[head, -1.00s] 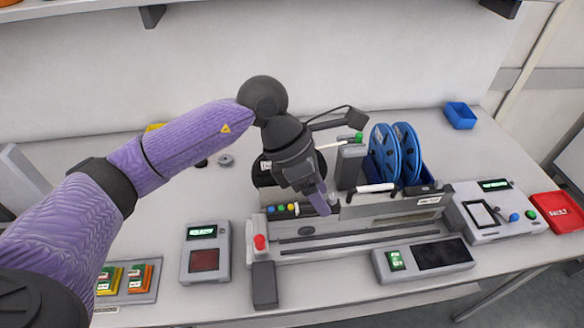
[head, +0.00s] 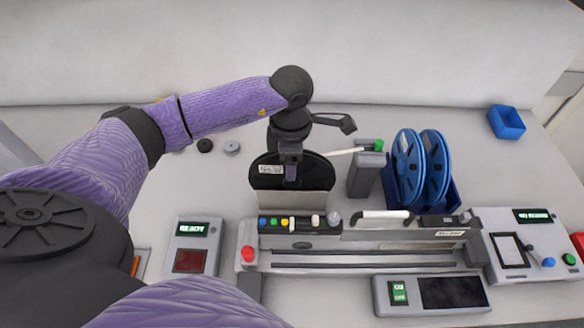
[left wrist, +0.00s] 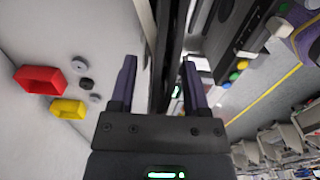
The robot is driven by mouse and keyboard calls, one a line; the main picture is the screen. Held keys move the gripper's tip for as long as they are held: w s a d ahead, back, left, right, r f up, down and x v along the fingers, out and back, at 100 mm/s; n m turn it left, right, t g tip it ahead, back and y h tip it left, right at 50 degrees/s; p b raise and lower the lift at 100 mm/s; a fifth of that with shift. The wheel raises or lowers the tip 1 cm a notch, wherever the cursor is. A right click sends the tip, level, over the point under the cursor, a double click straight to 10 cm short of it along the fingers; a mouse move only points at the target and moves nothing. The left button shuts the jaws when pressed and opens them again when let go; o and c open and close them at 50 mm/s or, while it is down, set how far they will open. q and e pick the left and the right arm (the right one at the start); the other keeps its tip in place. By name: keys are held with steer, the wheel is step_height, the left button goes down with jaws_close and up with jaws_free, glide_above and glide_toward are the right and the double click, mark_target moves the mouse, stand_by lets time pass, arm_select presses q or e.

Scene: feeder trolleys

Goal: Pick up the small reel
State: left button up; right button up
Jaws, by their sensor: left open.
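A black reel (head: 265,171) with a white label stands upright in a pale holder (head: 290,204) behind the feeder machine; it appears smaller than the blue reels. My left gripper (head: 290,176) points down at its upper part and hides its middle. In the left wrist view the open fingers (left wrist: 159,66) stand on either side of a dark upright edge, apparently the black reel (left wrist: 166,50) seen edge-on. I cannot tell whether either finger touches it. My right gripper is not in view.
Two large blue reels (head: 407,168) stand in a blue rack to the right. A grey post (head: 366,176) with a green top stands between. The feeder machine (head: 350,241) fills the front. Small discs (head: 232,147) lie at left; a blue bin (head: 506,123) is back right.

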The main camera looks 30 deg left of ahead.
arm_select(q)
jaws_close()
stand_by(1.4)
